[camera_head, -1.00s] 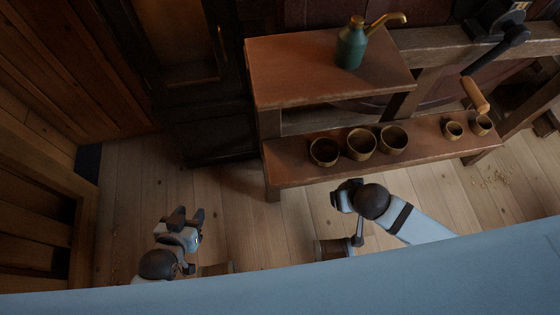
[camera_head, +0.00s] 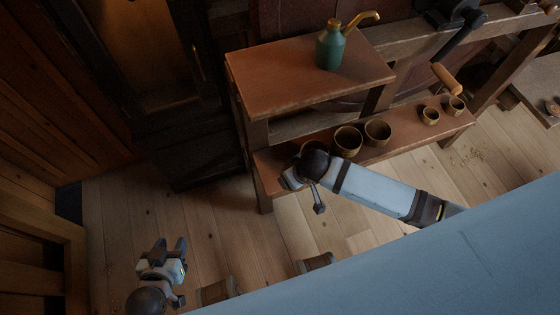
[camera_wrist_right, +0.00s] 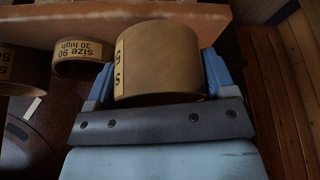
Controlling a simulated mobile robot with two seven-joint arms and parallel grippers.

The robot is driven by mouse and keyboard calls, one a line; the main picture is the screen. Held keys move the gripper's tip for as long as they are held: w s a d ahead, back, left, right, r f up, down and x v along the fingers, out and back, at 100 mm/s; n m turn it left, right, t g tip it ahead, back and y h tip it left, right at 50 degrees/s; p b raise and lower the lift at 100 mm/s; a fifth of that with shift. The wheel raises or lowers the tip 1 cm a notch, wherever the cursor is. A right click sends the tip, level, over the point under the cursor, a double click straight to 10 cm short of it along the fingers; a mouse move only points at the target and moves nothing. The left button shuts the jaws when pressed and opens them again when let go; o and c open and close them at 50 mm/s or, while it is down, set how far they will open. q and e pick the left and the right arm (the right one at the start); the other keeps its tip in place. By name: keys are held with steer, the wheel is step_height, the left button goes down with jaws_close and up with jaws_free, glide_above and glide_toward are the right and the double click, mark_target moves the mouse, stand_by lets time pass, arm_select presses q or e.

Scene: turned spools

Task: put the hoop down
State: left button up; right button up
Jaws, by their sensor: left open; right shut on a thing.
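My right gripper (camera_wrist_right: 159,64) is shut on a brown hoop (camera_wrist_right: 168,48) with a yellow label; the hoop sits between its two blue fingers in the right wrist view. I cannot tell whether the hoop touches the bench. A hoop labelled size 90, 30 high (camera_wrist_right: 78,62) stands apart beside it in the wrist view. My left gripper (camera_head: 170,250) is open and empty, low at the left over the floor.
Other hoops stand on the lower bench, including two larger ones (camera_head: 347,141) and (camera_head: 378,132) and two small ones (camera_head: 430,115) and (camera_head: 454,105). A green can (camera_head: 330,48) stands on the upper board (camera_head: 285,80). Brown spools (camera_head: 318,262) and (camera_head: 215,291) are on the floor.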

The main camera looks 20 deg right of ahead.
glide_above(278, 164)
steer(key=s, duration=0.1)
steer(key=shift+d, duration=0.1)
steer(key=shift+s+f, duration=0.1)
steer(key=shift+f, duration=1.65)
steer(key=shift+f, duration=0.15)
steer(key=o, duration=0.8)
steer(key=shift+o, duration=0.2)
steer(key=p+v, duration=0.1)
steer(key=v, duration=1.1)
steer(key=s+d+f+t+y, duration=0.1)
steer(key=s+t, duration=0.2)
steer(key=s, duration=0.3)
steer(key=s+d+f+t, duration=0.2)
steer(key=s+t, duration=0.1)
steer(key=s, duration=0.3)
steer(key=shift+s+d+f+y, duration=0.25)
steer(key=shift+s+f+y, duration=0.05)
steer(key=shift+s+y, duration=0.1)
